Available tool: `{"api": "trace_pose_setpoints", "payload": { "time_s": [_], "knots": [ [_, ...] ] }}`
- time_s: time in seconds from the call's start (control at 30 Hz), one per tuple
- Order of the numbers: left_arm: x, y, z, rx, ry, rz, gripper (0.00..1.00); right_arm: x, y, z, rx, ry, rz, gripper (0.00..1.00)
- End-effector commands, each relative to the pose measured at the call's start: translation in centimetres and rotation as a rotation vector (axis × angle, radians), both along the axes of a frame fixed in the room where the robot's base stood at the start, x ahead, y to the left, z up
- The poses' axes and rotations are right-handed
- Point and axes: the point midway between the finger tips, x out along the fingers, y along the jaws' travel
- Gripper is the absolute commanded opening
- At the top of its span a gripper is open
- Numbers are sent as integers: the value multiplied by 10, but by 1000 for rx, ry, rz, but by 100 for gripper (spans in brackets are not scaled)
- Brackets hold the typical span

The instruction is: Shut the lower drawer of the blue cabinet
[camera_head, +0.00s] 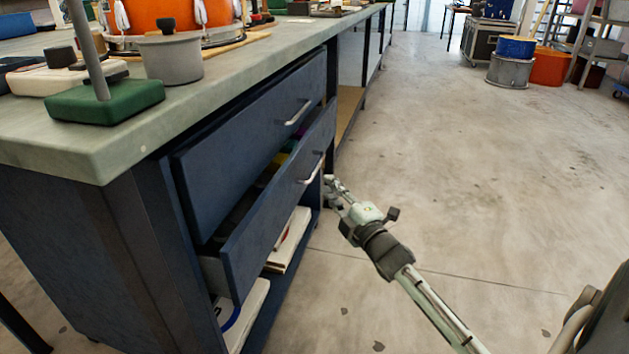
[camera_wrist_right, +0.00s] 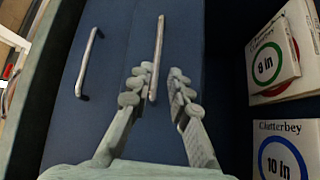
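The blue cabinet (camera_head: 150,255) stands under the bench top at the left. Its lower drawer (camera_head: 268,222) is pulled out, with a gap along its top edge showing contents inside. The lower drawer's bar handle (camera_head: 312,170) also shows in the wrist view (camera_wrist_right: 157,50). My right gripper (camera_head: 331,184) is close in front of the drawer front near this handle. In the wrist view its two fingers (camera_wrist_right: 162,84) are apart, and the handle's near end appears between them, close to the left finger. Contact cannot be told. My left gripper is not in view.
The upper drawer (camera_head: 240,145), with its own handle (camera_head: 298,113), sits above the lower one. An open shelf below holds boxes (camera_wrist_right: 280,150). A grey pot (camera_head: 170,60) and a green block (camera_head: 105,99) stand on the bench top (camera_head: 60,140).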

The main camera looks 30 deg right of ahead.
Motion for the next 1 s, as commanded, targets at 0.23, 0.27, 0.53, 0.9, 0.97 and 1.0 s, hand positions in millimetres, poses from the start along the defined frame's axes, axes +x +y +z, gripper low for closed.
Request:
{"api": "trace_pose_setpoints", "payload": {
  "time_s": [0.23, 0.27, 0.53, 0.9, 0.97, 1.0],
  "knots": [
    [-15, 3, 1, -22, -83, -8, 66, 17, -8, 4, -45, -31, 3, 18],
    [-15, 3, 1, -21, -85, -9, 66, 22, -8, 5, -44, -32, 3, 18],
    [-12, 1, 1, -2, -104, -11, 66, 64, -12, 10, -42, -29, 3, 18],
    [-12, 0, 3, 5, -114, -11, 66, 80, -13, 13, -40, -26, 2, 18],
    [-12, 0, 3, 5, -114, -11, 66, 80, -13, 13, -40, -26, 2, 18],
    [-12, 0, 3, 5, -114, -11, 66, 80, -13, 13, -40, -26, 2, 18]
  ]
}}
